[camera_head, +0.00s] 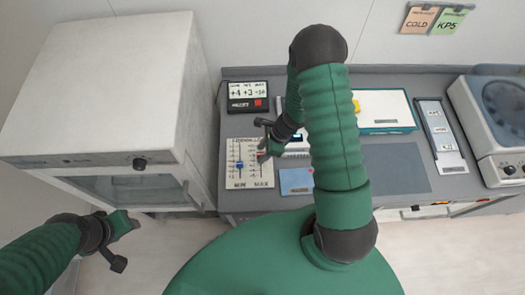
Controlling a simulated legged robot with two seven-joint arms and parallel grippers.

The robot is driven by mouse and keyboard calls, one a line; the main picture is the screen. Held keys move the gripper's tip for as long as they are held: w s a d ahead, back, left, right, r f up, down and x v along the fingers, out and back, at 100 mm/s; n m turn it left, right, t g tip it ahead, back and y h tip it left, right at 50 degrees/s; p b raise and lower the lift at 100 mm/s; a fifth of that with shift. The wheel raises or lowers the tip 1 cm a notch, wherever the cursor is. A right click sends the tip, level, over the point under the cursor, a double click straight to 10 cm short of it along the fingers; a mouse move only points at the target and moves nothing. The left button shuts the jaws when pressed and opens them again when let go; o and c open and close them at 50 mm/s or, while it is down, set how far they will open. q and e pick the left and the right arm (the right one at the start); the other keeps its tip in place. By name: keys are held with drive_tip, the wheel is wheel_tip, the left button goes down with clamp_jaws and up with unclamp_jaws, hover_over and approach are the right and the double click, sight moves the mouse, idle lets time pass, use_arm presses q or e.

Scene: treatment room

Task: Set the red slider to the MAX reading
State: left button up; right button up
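A white slider panel (250,180) lies on the grey counter, with MIN and MAX printed along its near edge. A blue slider (240,165) sits on its left track, around mid-length. The red slider (261,146) is on the right track, mostly covered by my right gripper, so its exact setting cannot be read. My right gripper (263,156) reaches down over the right track at the red slider. Its fingers are too small to tell whether they are open or closed on it. My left gripper (132,223) is above the floor, in front of the white cabinet, away from the panel.
A display box (247,97) with a red button stands behind the panel. A blue card (296,181) lies just right of it. A white cabinet (110,85) borders the counter on the left. A teal-edged box (385,112), labelled strip (440,135) and round-lidded machine (495,120) stand right.

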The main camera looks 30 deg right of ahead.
drive_tip(key=shift+a+r, duration=0.1)
drive_tip(key=shift+a, duration=0.1)
clamp_jaws()
idle(1.1)
